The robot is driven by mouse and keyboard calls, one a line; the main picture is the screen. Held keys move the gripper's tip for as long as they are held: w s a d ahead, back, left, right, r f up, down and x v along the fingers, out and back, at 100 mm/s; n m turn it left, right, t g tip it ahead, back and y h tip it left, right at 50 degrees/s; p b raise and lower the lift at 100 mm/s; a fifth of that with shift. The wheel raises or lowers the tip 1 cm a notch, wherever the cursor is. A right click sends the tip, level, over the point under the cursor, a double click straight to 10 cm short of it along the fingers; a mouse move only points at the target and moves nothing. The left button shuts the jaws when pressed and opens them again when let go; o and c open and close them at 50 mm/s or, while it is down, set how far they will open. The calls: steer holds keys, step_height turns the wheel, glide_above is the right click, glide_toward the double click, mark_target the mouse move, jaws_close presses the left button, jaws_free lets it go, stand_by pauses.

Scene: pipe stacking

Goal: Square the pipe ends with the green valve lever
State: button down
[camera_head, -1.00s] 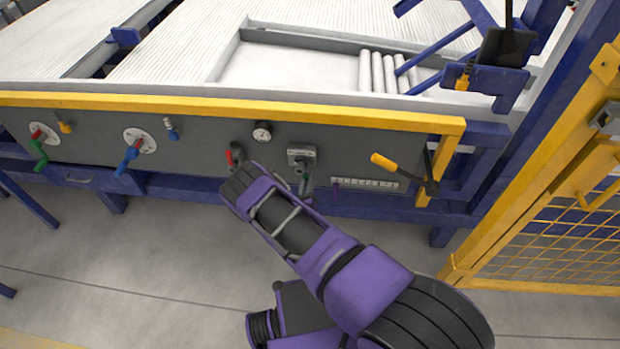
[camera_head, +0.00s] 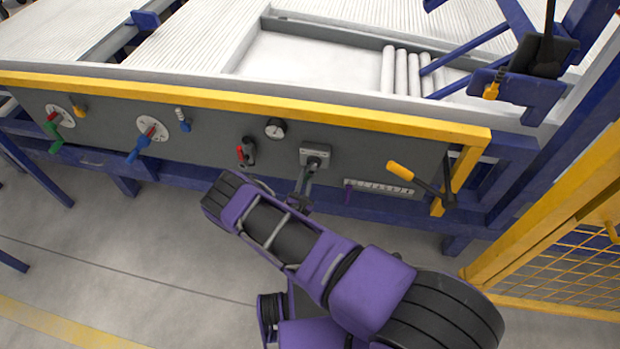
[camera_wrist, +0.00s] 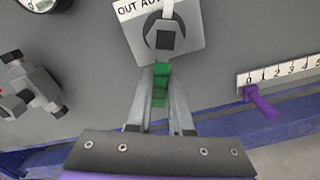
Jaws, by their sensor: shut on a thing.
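My gripper (camera_wrist: 160,92) is shut on a green handle (camera_wrist: 161,72) just below a grey selector plate (camera_wrist: 164,38) lettered "OUT AU…", its remaining letters not readable. The selector (camera_head: 315,156) also shows in the head view, above my gripper, whose fingers are partly hidden by my arm. Another green lever (camera_head: 54,138) hangs from a white dial at the panel's far left, away from my gripper. White pipes (camera_head: 402,72) lie side by side in the bed behind the panel; whether their ends are level is hard to tell.
Blue lever (camera_head: 140,146), red-handled valve (camera_head: 245,153) and gauge (camera_head: 275,128) sit left of the selector. To its right are a numbered scale with a purple pointer (camera_wrist: 262,102) and a yellow-handled lever (camera_head: 400,171). A yellow mesh guard (camera_head: 560,262) stands at right.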

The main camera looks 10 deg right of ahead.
steer(key=shift+w+a+r+m, duration=0.2)
steer(key=shift+a+r+m, duration=0.1)
steer(key=shift+m, duration=0.6)
steer(key=shift+w+a+r+m, duration=0.2)
steer(key=shift+a+m, duration=0.1)
steer(key=shift+m, duration=0.6)
steer(key=c, duration=0.8)
jaws_free()
steer(key=shift+s, duration=0.1)
steer(key=shift+s+a+f, duration=0.1)
